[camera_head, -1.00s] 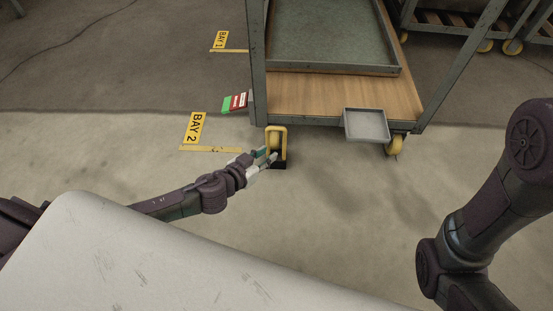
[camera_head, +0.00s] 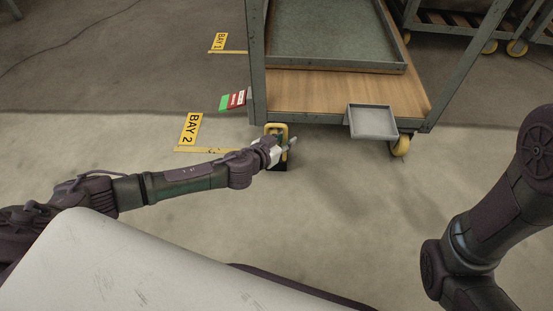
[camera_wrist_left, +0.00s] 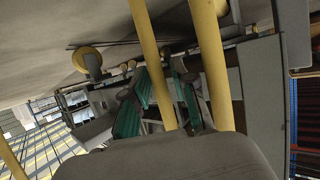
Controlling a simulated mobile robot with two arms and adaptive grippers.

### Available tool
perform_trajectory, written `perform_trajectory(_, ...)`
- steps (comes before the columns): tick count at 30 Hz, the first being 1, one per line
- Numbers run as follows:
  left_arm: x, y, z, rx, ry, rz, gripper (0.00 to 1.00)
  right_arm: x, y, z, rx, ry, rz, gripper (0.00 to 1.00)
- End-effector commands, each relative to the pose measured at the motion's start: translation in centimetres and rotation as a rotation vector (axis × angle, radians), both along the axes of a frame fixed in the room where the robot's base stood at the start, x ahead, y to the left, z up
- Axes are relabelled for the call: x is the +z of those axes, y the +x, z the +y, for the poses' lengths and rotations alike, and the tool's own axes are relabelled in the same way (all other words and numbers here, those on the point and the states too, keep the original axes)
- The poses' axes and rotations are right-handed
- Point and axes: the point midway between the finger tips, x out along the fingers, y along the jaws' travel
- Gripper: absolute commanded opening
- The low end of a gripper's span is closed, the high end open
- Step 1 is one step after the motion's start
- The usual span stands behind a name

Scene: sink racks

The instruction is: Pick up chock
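The chock, a black block (camera_head: 280,167) with a yellow loop handle (camera_head: 285,129), stands on the floor at the cart's front left corner. My left gripper (camera_head: 287,148) reaches it from the left, with its fingers at the handle, just above the block. In the left wrist view, two yellow handle bars (camera_wrist_left: 208,55) cross close to the camera, in front of the green-padded fingers (camera_wrist_left: 155,105). The fingers look apart; whether they touch the handle is unclear. The block is partly hidden. My right arm shows at the right, but its gripper is out of view.
The grey-framed cart (camera_head: 258,75) with a wooden shelf (camera_head: 310,92) stands directly behind the chock. A small grey tray (camera_head: 372,122) juts over its front edge, above a yellow caster (camera_head: 401,146). BAY 2 floor marking (camera_head: 190,129) lies left. Floor in front is clear.

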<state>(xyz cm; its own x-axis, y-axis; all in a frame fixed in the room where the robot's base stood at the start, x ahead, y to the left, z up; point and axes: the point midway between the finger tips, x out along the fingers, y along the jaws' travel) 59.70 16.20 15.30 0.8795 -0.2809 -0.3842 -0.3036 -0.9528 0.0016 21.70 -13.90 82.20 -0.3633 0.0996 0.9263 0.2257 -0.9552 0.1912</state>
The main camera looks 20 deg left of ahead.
Motion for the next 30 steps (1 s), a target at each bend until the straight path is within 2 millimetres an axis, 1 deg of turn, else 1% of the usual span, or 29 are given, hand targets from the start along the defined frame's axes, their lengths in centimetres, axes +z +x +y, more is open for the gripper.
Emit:
perform_trajectory(5, 0.07, 0.01, -0.03, 0.0, -0.001, 0.0, 0.27, 0.06, 0.0, 0.0, 0.0, 0.0, 0.0, 0.4)
perform_trajectory(6, 0.07, 0.01, -0.03, 0.0, -0.001, 0.0, 0.23, 0.06, 0.0, 0.0, 0.0, 0.0, 0.0, 0.4)
perform_trajectory(10, 0.07, 0.0, -0.03, -0.001, 0.0, 0.0, 0.01, 0.06, 0.0, 0.0, 0.0, 0.0, 0.0, 0.4)
perform_trajectory(11, 0.07, 0.0, -0.03, -0.001, 0.0, 0.0, 0.0, 0.06, 0.0, 0.0, 0.0, 0.0, 0.0, 0.4)
perform_trajectory(20, 0.07, -0.01, -0.03, -0.001, 0.0, 0.0, 0.0, 0.06, 0.02, 0.0, 0.0, 0.0, 0.001, 0.4)
perform_trajectory(21, 0.45, 0.17, -0.08, -0.002, -0.001, -0.008, 0.0, 0.09, 0.02, 0.0, 0.0, 0.0, 0.001, 0.4)
perform_trajectory(30, 0.65, 0.16, -0.06, -0.001, -0.002, -0.007, 0.0, 0.32, 0.04, -0.01, 0.0, 0.0, 0.001, 0.4)
